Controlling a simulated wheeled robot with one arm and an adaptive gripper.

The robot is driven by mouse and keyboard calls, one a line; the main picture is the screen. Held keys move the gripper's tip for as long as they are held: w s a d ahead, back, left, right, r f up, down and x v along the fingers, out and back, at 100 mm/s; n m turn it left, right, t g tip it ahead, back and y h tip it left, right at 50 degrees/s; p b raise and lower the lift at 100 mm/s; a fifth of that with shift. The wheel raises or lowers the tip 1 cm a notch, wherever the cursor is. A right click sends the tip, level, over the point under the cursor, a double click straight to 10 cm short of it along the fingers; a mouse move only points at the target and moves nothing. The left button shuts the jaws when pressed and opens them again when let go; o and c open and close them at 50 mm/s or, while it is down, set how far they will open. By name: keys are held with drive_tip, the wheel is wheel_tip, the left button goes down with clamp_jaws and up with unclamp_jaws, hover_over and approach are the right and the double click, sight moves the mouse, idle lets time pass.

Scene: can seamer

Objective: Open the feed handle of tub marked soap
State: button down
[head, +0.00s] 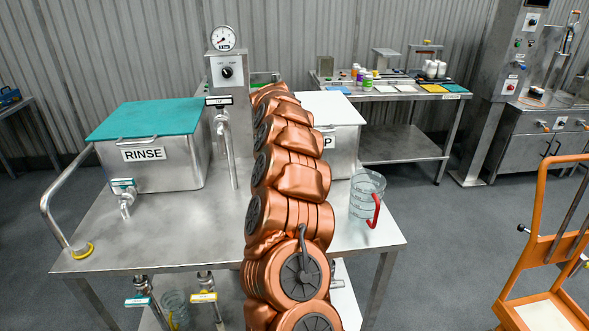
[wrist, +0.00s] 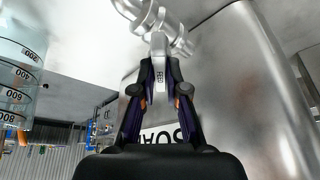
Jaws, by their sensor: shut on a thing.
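The soap tub (head: 346,152) is a steel box with a white lid, right of centre on the table in the head view; my arm covers most of it and only the "P" of its label shows. In the wrist view its "SOAP" label (wrist: 158,136) appears upside down behind my fingers. My gripper (wrist: 161,72) is shut on the feed handle (wrist: 159,46), a small silver lever with a "FEED" tag, joined to a silver valve body (wrist: 155,14). In the head view my gripper and this handle are hidden behind my arm.
A clear jug (head: 362,205) with a red handle stands on the table right of my arm; it also shows in the wrist view (wrist: 18,85). The rinse tub (head: 150,165) with a teal lid stands left. A gauge post (head: 228,75) rises behind. An orange cart (head: 538,235) stands right.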

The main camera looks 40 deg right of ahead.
drive_tip(key=c, duration=1.2)
unclamp_jaws()
drive_tip(key=shift+r, duration=0.1)
drive_tip(key=v, duration=1.1)
drive_tip(key=shift+a+r, duration=0.25)
drive_tip(key=shift+r, duration=0.1)
